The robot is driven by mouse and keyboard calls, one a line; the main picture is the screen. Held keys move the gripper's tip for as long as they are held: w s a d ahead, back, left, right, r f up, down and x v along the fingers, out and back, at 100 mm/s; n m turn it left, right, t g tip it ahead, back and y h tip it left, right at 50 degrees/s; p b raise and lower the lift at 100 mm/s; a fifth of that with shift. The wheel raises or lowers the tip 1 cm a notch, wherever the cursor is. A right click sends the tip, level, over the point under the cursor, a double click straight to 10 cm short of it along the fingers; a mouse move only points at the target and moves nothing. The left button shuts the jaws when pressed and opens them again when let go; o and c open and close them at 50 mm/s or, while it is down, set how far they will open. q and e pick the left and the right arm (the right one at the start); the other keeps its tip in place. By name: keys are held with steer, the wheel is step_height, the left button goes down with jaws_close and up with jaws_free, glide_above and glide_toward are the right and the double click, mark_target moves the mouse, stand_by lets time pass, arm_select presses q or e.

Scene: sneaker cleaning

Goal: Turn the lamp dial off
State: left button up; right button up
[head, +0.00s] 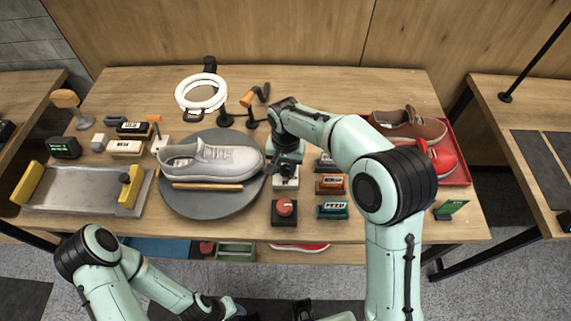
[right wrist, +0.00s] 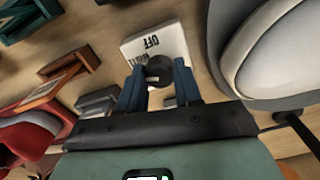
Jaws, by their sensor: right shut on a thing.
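The lamp dial (right wrist: 158,68) is a round black knob on a white box (head: 287,184) marked OFF and WHITE in the right wrist view. The box stands just right of the grey turntable. My right gripper (right wrist: 159,84) reaches down over it, its two blue fingers closed on either side of the knob. In the head view the gripper partly hides the knob. The ring lamp (head: 180,92) stands at the back with a white ring; I cannot tell if it is lit. My left gripper (head: 228,308) is low at the bottom edge, away from the table, its fingers unclear.
A light grey sneaker (head: 212,162) sits on the turntable (head: 215,208). A red tray (head: 456,150) with shoes is at right, a metal tray (head: 75,190) at left.

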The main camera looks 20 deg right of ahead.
steer(key=m, duration=0.3)
steer(key=shift+m, duration=0.3)
steer(key=m+p, duration=0.1)
steer(key=m, duration=0.2)
steer(key=shift+m, duration=0.3)
arm_select(q)
steer(key=w+r, duration=0.1)
steer(key=r+p, duration=0.1)
steer(key=shift+w+r, duration=0.35)
arm_select(e)
steer(key=m, duration=0.6)
steer(key=shift+m, duration=0.3)
steer(key=o, duration=1)
steer(key=shift+o, duration=0.2)
steer(key=shift+r, duration=0.1)
